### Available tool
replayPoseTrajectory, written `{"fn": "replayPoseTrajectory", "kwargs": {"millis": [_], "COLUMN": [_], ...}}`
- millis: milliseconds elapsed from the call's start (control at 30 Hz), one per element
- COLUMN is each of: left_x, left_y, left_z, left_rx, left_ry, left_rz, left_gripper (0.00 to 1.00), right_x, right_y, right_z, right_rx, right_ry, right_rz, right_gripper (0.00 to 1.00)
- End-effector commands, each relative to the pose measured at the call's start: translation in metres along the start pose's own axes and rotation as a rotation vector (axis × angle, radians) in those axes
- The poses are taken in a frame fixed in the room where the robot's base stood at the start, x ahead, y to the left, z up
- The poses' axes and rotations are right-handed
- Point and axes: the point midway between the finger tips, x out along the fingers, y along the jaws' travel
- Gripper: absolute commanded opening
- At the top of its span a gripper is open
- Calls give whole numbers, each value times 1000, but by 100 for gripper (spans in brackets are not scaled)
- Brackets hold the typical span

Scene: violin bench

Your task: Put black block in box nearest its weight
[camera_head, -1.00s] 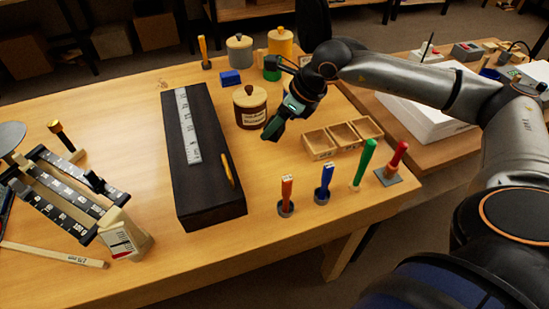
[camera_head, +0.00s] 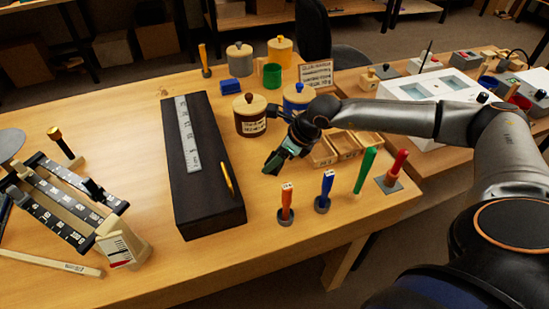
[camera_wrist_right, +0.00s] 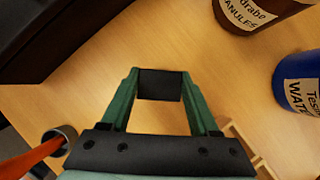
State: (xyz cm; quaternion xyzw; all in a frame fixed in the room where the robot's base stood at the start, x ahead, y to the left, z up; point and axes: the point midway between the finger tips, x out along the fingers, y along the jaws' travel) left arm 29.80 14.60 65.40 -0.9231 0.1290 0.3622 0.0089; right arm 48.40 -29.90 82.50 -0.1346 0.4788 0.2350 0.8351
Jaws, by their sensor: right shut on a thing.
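The black block (camera_wrist_right: 160,85) is between the fingertips of my right gripper (camera_wrist_right: 160,90), which is shut on it. In the head view my right gripper (camera_head: 272,166) is over the bench, left of the wooden tray; the block is hard to make out there. The tray (camera_head: 322,163) has three open compartments, partly hidden by my arm. In the wrist view a corner of the tray (camera_wrist_right: 240,135) shows at lower right, apart from the block. The beam balance (camera_head: 70,205) stands at the left with its pan (camera_head: 10,143). My left gripper is not in view.
A long black case (camera_head: 208,200) with a ruler and pencil lies left of my gripper. A brown jar (camera_head: 250,122) and a blue jar (camera_head: 297,103) stand behind. Orange (camera_head: 287,200), blue (camera_head: 326,187), green (camera_head: 365,170) and red (camera_head: 397,167) handled tools stand in front.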

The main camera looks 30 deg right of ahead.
Motion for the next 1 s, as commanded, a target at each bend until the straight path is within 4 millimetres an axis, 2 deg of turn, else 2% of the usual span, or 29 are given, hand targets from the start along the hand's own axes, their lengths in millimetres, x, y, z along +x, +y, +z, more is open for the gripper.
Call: {"fn": "replayPoseTrajectory", "kwargs": {"millis": [33,300,633,767,1000], "left_x": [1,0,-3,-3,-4], "left_y": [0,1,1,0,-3], "left_z": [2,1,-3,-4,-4], "left_rx": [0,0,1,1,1], "left_ry": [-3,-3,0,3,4], "left_rz": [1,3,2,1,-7], "left_gripper": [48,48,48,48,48], "right_x": [2,1,-5,-25,-78], "right_y": [0,0,0,-1,-1], "right_z": [-1,-1,2,1,1], "right_rx": [0,0,0,0,0], "right_ry": [1,1,0,-1,0], "right_rz": [0,0,-1,-2,-3], "right_gripper": [64,91,91,91,91]}}
